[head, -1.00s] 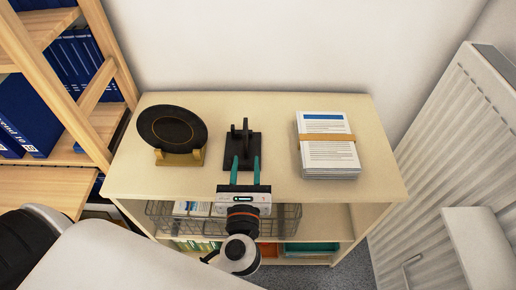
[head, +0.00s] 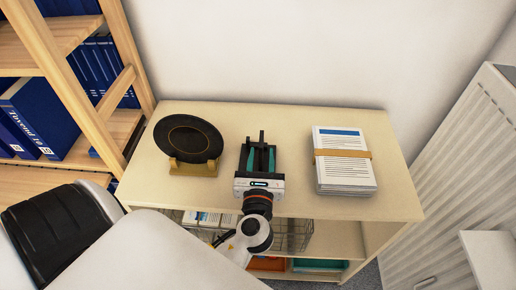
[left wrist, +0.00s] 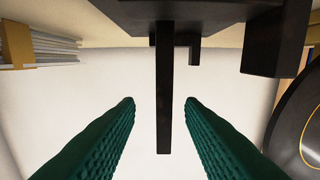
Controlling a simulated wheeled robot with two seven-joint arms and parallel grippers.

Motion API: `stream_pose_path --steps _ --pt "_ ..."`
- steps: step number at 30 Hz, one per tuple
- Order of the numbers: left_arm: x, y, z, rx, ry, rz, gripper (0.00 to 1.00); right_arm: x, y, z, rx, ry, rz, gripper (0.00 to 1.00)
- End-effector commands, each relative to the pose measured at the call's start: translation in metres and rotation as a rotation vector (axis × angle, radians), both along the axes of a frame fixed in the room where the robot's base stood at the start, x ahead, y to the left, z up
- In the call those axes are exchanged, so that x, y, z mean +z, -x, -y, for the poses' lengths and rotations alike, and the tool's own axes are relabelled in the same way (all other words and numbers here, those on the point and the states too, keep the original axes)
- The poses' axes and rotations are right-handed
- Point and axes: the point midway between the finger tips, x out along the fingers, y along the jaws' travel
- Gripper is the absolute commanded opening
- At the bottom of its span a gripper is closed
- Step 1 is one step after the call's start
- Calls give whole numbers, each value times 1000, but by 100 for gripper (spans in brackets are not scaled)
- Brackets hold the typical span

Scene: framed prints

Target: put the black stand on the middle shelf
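The black stand (head: 262,137) stands on the top board of the cream shelf unit (head: 225,120), between a black plate and a stack of papers. My left gripper (head: 261,158) is over the stand, its teal fingers open on either side of it. In the left wrist view, a black upright bar of the stand (left wrist: 164,95) lies between the two fingers, with gaps on both sides. The middle shelf (head: 338,240) shows partly below the top board; my arm hides some of it. My right gripper is not in view.
A black plate (head: 188,139) rests on a gold holder (head: 194,168) to the left. A banded paper stack (head: 342,160) lies right. A wire basket (head: 294,236) occupies the middle shelf's left and centre; its right end looks clear. A wooden bookcase stands left, a radiator right.

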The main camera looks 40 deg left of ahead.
Motion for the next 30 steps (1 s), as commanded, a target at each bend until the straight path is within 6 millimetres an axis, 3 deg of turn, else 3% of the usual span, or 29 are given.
stream_pose_path --steps 7,16,22,30 --pt "3 -29 -21 0 -3 1 35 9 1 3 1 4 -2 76" --pt "2 -32 -23 -1 0 -1 35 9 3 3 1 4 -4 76" --pt "2 -32 -23 0 -1 -1 2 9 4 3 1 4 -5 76" --pt "2 -32 -23 0 -1 0 0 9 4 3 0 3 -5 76"
